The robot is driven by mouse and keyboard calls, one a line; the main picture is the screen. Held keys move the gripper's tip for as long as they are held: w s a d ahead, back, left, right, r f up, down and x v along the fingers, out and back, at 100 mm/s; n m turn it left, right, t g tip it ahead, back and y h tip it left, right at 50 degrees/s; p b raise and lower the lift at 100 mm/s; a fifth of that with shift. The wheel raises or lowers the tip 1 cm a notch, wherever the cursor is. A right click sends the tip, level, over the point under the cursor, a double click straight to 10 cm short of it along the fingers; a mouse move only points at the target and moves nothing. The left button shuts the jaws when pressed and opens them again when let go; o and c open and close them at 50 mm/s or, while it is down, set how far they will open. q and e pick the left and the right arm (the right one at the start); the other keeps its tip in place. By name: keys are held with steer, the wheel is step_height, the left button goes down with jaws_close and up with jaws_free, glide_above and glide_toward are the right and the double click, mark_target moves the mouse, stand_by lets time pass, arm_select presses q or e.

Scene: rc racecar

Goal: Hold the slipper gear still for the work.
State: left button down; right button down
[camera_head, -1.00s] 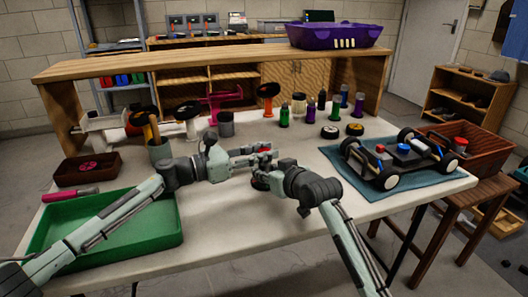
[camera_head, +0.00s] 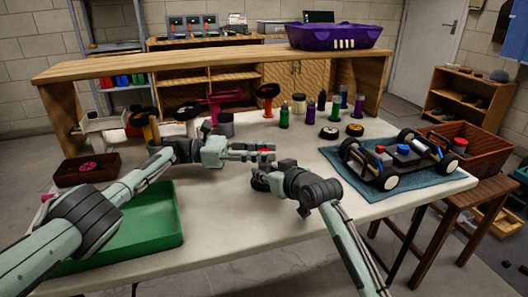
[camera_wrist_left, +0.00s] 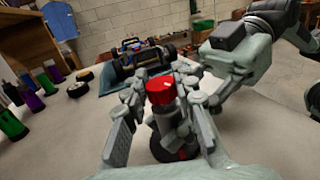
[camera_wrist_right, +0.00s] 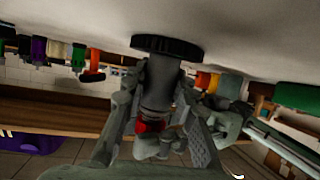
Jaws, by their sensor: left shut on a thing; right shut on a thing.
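The slipper gear, a dark toothed disc (camera_wrist_right: 168,45) with a grey body (camera_wrist_right: 160,82), is upright at the table's middle. It also shows below the red part in the left wrist view (camera_wrist_left: 168,150). A red ridged cap (camera_wrist_left: 160,90) sits on top of the body, also seen in the right wrist view (camera_wrist_right: 150,126). My left gripper (camera_head: 268,153) is shut on the red cap from the left. My right gripper (camera_head: 262,181) is shut around the grey body, lower down. The fingers partly hide both parts.
The RC car (camera_head: 395,158) stands on a blue mat (camera_head: 425,184) at right. Several bottles (camera_head: 322,100) and two black wheels (camera_head: 329,132) stand behind the grippers. A green tray (camera_head: 150,228) lies under my left arm, a brown box (camera_head: 88,170) beyond it. The front middle table is bare.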

arm_select(q)
steer(key=shift+s+f, duration=0.1)
steer(key=shift+f, duration=0.05)
stand_by(0.3)
steer(key=c, duration=1.2)
jaws_free()
steer(key=shift+r, duration=0.2)
step_height(320, 180, up, 10)
steer(key=shift+f, duration=0.1)
